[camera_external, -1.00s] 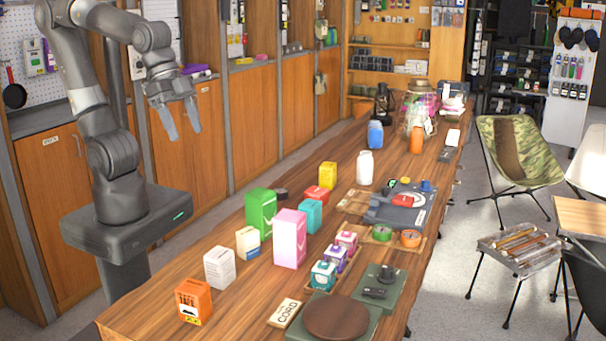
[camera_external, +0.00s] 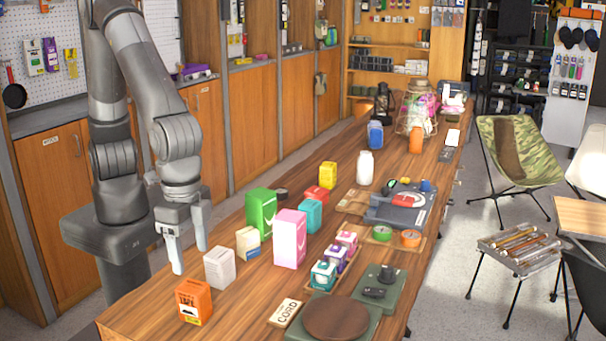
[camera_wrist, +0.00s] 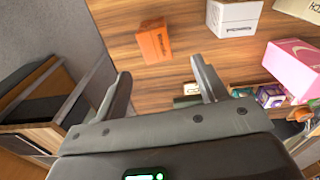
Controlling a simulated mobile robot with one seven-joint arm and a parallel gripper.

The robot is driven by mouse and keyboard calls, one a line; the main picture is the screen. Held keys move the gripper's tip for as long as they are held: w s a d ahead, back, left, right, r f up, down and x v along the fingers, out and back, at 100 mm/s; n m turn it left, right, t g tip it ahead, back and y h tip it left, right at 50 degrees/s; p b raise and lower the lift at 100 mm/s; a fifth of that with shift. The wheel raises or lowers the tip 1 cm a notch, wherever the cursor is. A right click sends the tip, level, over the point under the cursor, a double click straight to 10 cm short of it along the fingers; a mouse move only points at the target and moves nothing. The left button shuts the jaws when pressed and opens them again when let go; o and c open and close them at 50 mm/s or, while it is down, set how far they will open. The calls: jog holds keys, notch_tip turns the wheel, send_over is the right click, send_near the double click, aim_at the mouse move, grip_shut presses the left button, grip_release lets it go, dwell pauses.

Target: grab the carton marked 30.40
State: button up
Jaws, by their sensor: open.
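Several cartons stand on the wooden table, and I cannot read 30.40 on any of them. An orange carton (camera_external: 194,302) is at the near left end; it also shows in the wrist view (camera_wrist: 154,43). A white carton (camera_external: 219,268) stands behind it, also in the wrist view (camera_wrist: 235,16). Beyond are a cream carton (camera_external: 247,243), a green one (camera_external: 261,214) and a tall pink one (camera_external: 290,238). My gripper (camera_external: 190,260) is open and empty, pointing down just left of the white carton. In the wrist view my fingers (camera_wrist: 160,72) are apart, with the orange carton beyond them.
Teal (camera_external: 309,216), red (camera_external: 316,195) and yellow (camera_external: 328,175) packs stand further back. A tray of small boxes (camera_external: 337,257), a round brown board (camera_external: 336,316) and a cord sign (camera_external: 285,313) are to the right. Bare table lies between the orange carton and the sign.

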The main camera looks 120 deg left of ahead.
aim_at(193, 287)
jog(key=shift+w+d+f, duration=0.1)
jog(key=shift+d+f, duration=0.45)
jog(key=shift+f, duration=0.3)
notch_tip(193, 287, down, 5)
jog(key=shift+f, duration=0.1)
jog(key=f, duration=0.5)
jog(key=shift+s+a+f, duration=0.1)
jog(key=shift+s+a, duration=0.05)
jog(key=shift+s, duration=0.1)
jog(key=c, duration=1.2)
